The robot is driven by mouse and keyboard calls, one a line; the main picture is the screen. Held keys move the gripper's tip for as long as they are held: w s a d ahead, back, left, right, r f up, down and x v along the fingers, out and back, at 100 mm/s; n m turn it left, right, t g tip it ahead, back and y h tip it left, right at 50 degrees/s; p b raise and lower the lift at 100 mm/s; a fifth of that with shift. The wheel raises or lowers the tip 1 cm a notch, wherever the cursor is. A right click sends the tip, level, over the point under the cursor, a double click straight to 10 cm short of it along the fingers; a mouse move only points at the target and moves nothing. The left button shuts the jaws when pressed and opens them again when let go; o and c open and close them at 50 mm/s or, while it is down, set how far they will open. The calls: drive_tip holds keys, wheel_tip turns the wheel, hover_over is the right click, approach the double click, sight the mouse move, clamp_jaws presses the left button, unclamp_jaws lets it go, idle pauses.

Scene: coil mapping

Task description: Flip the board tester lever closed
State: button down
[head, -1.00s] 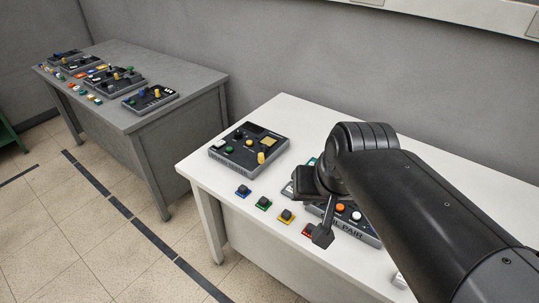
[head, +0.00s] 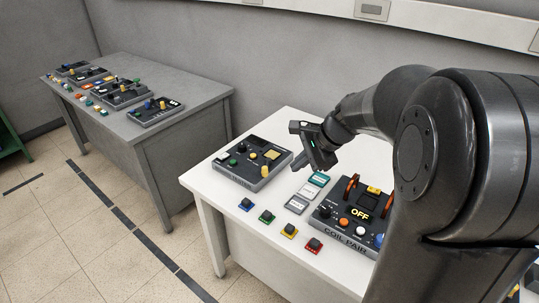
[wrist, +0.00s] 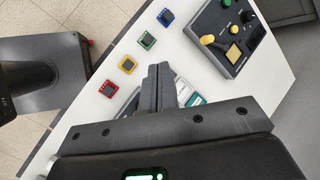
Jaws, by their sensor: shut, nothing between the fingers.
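A dark grey box with knobs (head: 250,163), which looks like the board tester, sits at the left end of the white table. It has a yellow lever or knob (head: 264,171), a yellow pad (head: 272,155) and green and black knobs. The box also shows at the top right of the wrist view (wrist: 222,35), with its yellow knob (wrist: 207,40). Whether the lever is open or closed I cannot tell. My gripper (head: 325,163) is shut and empty. It is above the table, right of the box and apart from it. Its fingers (wrist: 158,70) meet in the wrist view.
A COIL PAIR box (head: 350,215) with orange handles and an OFF display stands to the right, partly behind my arm. Blue, green, yellow and red buttons (head: 289,230) line the front edge. Another table (head: 190,90) holds several boxes.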

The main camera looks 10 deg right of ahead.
drive_tip(key=w+d+f+m+y, duration=0.1)
drive_tip(key=w+d+f+m, duration=0.2)
drive_tip(key=w+f+m, duration=0.1)
drive_tip(key=w+d+f+m+t+y, duration=0.1)
drive_tip(key=w+d+f+m, duration=0.2)
drive_tip(key=w+f+m, duration=0.2)
drive_tip(key=w+f, duration=0.1)
drive_tip(key=w, duration=0.2)
drive_tip(key=shift+w+d+f, duration=0.15)
drive_tip(key=x, duration=0.9)
drive_tip(key=shift+w+f, duration=0.15)
drive_tip(key=w+a, duration=0.2)
drive_tip(key=a, duration=0.1)
drive_tip(key=shift+a+f, duration=0.15)
drive_tip(key=shift+w+a, duration=0.2)
drive_tip(key=shift+a, duration=0.2)
drive_tip(key=shift+a+t, duration=0.1)
drive_tip(key=shift+t, duration=0.2)
